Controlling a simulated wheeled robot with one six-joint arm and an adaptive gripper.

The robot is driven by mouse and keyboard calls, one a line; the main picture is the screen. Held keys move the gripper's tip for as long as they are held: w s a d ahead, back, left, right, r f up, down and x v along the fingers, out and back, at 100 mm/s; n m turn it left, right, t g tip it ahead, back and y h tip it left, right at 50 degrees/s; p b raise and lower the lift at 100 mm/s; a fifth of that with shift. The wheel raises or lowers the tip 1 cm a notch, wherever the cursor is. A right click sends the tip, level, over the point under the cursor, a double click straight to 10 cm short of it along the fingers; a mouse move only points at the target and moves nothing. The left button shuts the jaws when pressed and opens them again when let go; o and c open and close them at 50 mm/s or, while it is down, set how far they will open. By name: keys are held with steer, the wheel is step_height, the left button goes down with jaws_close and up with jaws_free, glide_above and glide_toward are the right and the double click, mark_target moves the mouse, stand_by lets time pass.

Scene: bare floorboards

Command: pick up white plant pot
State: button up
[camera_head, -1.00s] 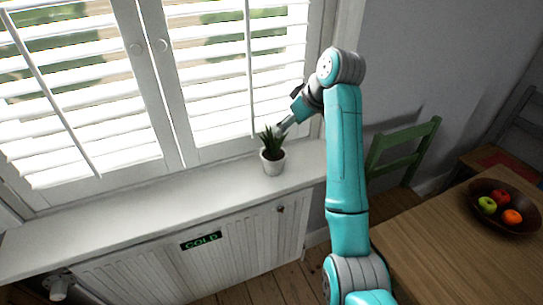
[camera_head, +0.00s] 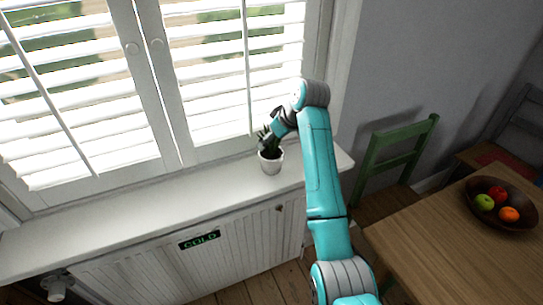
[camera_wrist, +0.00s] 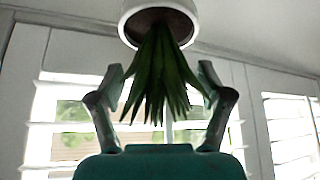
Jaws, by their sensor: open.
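The white plant pot (camera_head: 271,164) stands upright on the white windowsill and holds a spiky green plant (camera_head: 266,137). In the wrist view the picture is upside down: the pot (camera_wrist: 129,14) is at the top, with the green leaves (camera_wrist: 160,75) hanging toward my gripper. My gripper (camera_wrist: 160,80) is open, with one finger on each side of the leaves and the pot rim beyond the fingertips. In the head view my gripper (camera_head: 268,143) is at the plant, just above the pot, and partly hides the leaves.
The shuttered window (camera_head: 215,75) rises close behind the pot. The windowsill (camera_head: 130,205) is clear to the left. A green chair (camera_head: 395,155) and a wooden table (camera_head: 430,240) with a fruit bowl (camera_head: 503,220) stand to the right.

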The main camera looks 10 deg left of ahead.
jaws_close()
stand_by(0.3)
